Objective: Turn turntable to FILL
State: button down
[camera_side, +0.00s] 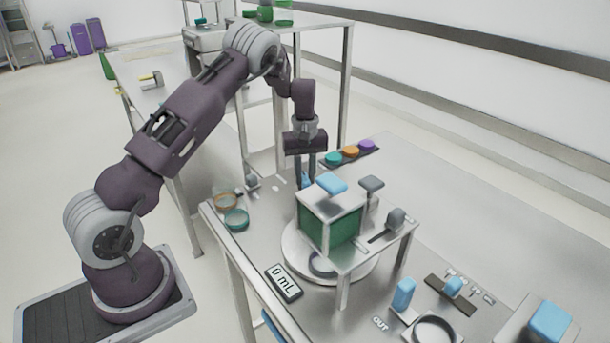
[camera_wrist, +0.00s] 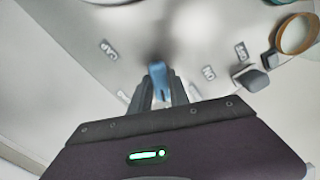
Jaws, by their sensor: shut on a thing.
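My gripper (camera_side: 305,182) points down behind the green-sided box. It is shut on a small blue handle (camera_side: 305,178), which also shows between the fingers in the wrist view (camera_wrist: 158,76). A CAP label (camera_wrist: 108,50) lies up and left of the handle. Another label (camera_wrist: 123,96) beside the left finger is mostly hidden, and I cannot read it. The white round turntable (camera_side: 292,262) lies under the metal stand and box. No FILL label can be read in either view.
The green-sided box (camera_side: 330,235) with a blue top block (camera_side: 331,184) stands close in front of my gripper. A grey switch knob (camera_wrist: 252,78) sits near ON and OFF labels. Coloured caps (camera_side: 351,151) lie behind.

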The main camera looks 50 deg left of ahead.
aim_at(305, 177)
jog(key=c, duration=1.2)
grip_release()
jog(key=shift+c, duration=0.2)
notch_tip(305, 177, up, 7)
jog(key=shift+r, duration=0.1)
jog(key=s+d+r+m+t+h, duration=0.1)
jog(key=s+d+r+m, duration=0.2)
jog(key=s+d+r, duration=0.5)
jog(key=s+d+r+m+t, duration=0.2)
jog(key=s+d+r+m, duration=0.15)
jog(key=d+r, duration=0.5)
jog(key=s+d+m+t, duration=0.1)
jog(key=s+d+m, duration=0.1)
jog(key=s, duration=0.8)
jog(key=s+d+m+t+y, duration=0.1)
jog(key=s+d+m, duration=0.2)
jog(key=s, duration=0.7)
jog(key=shift+d+r+m+t, duration=0.25)
jog(key=shift+d+m+t, duration=0.05)
jog(key=shift+m, duration=0.55)
